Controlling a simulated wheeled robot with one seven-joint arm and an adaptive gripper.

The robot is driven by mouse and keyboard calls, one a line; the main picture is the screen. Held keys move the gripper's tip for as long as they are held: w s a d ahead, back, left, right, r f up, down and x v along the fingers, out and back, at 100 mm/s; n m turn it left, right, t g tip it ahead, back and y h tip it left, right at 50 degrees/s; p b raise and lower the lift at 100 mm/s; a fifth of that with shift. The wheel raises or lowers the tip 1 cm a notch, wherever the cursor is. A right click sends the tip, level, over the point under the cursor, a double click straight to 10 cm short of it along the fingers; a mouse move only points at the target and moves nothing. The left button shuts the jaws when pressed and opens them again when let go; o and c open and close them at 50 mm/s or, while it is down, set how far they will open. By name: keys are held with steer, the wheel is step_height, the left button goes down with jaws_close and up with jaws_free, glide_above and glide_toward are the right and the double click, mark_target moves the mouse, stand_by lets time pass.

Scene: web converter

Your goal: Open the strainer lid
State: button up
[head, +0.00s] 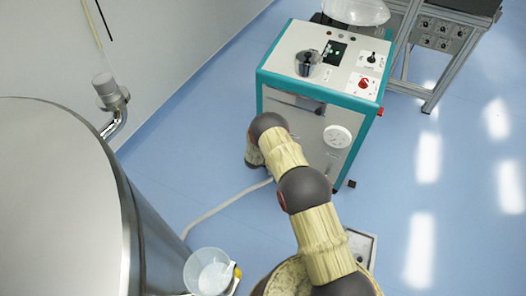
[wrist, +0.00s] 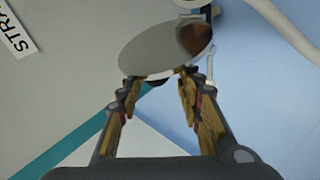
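In the wrist view, a round grey disc (wrist: 150,50), which looks like the strainer lid, lies just beyond my fingertips, with a dark reddish reflection at its right. A white label (wrist: 14,32) reading "STRA", cut off by the frame, is at the upper left. My gripper (wrist: 163,84) is open, one finger on each side below the disc, with nothing between them. I cannot tell whether the fingertips touch the disc. In the head view, my arm hides the gripper and I cannot make out the lid.
A white machine with teal edges (head: 296,122) stands beyond my arm. A large steel tank (head: 55,190) fills the left, and a clear bucket (head: 209,272) stands at the bottom. A white hose (head: 225,204) crosses the blue floor.

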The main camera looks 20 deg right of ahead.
steer(key=shift+o, duration=0.4)
steer(key=shift+d+r, duration=0.1)
steer(key=shift+r, duration=0.1)
steer(key=v, duration=1.1)
steer(key=shift+s+a+r, duration=0.15)
steer(key=shift+s+a, duration=0.1)
steer(key=shift+s, duration=0.05)
